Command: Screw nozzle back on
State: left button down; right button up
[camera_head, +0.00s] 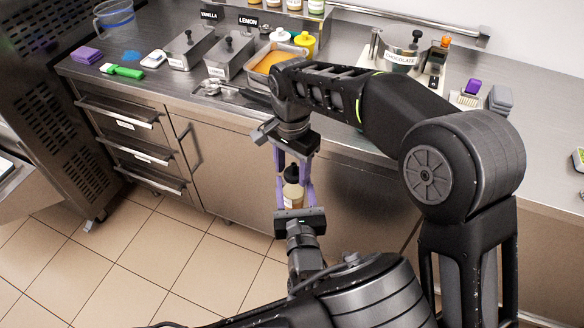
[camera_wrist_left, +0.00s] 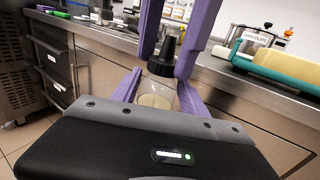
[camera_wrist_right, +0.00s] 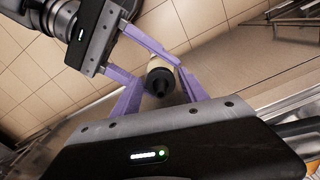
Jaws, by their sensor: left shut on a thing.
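A small clear bottle with pale contents (camera_head: 293,196) is held upright in front of the counter, with a black pointed nozzle (camera_head: 291,174) on its top. My left gripper (camera_head: 293,190) comes from below and is shut on the bottle. The bottle (camera_wrist_left: 155,96) and the nozzle (camera_wrist_left: 163,58) also show in the left wrist view. My right gripper (camera_head: 293,158) points down from above, its purple fingers on either side of the nozzle. Gaps show between these fingers and the nozzle (camera_wrist_right: 161,79), so it looks open. Whether the nozzle's threads are engaged cannot be seen.
The steel counter (camera_head: 350,125) behind holds labelled containers, an orange-filled tray (camera_head: 272,62), a green-handled brush (camera_head: 122,71) and purple sponges (camera_head: 86,55). Drawers (camera_head: 125,117) lie below its left part. The tiled floor (camera_head: 150,250) is clear. My right arm covers part of the counter.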

jog(key=shift+o, duration=0.8)
jog(key=shift+r, duration=2.25)
jog(key=shift+d, duration=0.1)
jog(key=shift+c, duration=0.2)
